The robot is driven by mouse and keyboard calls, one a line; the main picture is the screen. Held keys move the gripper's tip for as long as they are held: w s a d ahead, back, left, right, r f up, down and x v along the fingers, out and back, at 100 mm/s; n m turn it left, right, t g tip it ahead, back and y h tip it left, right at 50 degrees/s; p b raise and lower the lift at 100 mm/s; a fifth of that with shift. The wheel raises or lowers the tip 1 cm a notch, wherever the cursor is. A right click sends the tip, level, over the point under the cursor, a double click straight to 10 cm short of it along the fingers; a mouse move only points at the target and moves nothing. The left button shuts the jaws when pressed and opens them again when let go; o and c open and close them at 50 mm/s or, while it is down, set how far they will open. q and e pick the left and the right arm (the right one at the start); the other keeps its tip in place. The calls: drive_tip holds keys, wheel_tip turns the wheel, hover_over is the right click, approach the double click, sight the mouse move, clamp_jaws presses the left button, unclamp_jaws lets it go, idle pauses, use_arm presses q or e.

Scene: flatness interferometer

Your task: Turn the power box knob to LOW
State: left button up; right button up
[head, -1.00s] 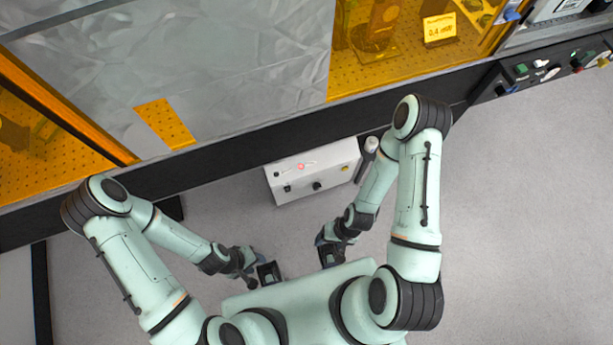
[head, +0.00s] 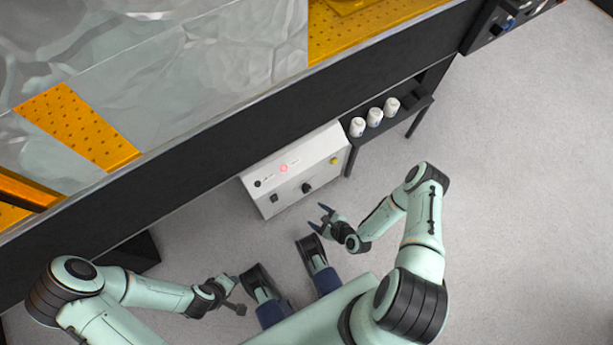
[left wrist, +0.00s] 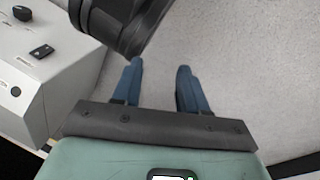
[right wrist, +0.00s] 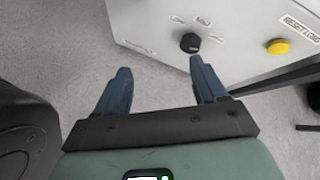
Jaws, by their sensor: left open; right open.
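The power box (head: 325,145) is a white box standing on the floor against the dark bench base. Its black knob (head: 306,187) sits on the front face; its setting is too small to read. My right gripper (head: 320,218) is open and empty, just in front of the box. In the right wrist view, the knob (right wrist: 190,42) lies just beyond the right-hand fingertip, apparently untouched. My left gripper (head: 236,295) is open and empty, lower left of the box. The left wrist view shows the knob (left wrist: 22,13) at the upper left, away from its fingers.
A dark low shelf (head: 415,108) right of the box holds white cylinders (head: 375,117). The grey floor to the right is clear.

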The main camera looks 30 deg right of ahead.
sight(308, 191)
use_arm(q)
wheel_tip(308, 191, down, 6)
drive_tip(key=w+a+b, duration=0.1)
drive_tip(key=b, duration=0.2)
use_arm(e)
drive_tip(key=w+d+f+m+t+h, duration=0.1)
drive_tip(key=d+f+m+t+h, duration=0.15)
drive_tip(key=d+f+m, duration=0.35)
drive_tip(key=shift+m+t+y, duration=0.35)
drive_tip(key=shift+m, duration=0.15)
drive_tip(key=b+x, duration=0.1)
drive_tip(key=x, duration=0.3)
drive_tip(key=a+b+x, duration=0.1)
drive_tip(key=x, duration=0.3)
drive_tip(key=a+b+x, duration=0.1)
drive_tip(key=b+x, duration=0.1)
drive_tip(key=x, duration=0.2)
drive_tip(key=shift+w+r, duration=0.15)
drive_tip(key=shift+w, duration=0.2)
use_arm(q)
drive_tip(key=s+a+f+g, duration=0.1)
drive_tip(key=s+f+g, duration=0.1)
drive_tip(key=s+f, duration=0.2)
drive_tip(key=s, duration=0.3)
drive_tip(key=shift+s+n+g, duration=0.3)
drive_tip(key=shift+n, duration=0.1)
use_arm(e)
drive_tip(key=shift+w, duration=0.35)
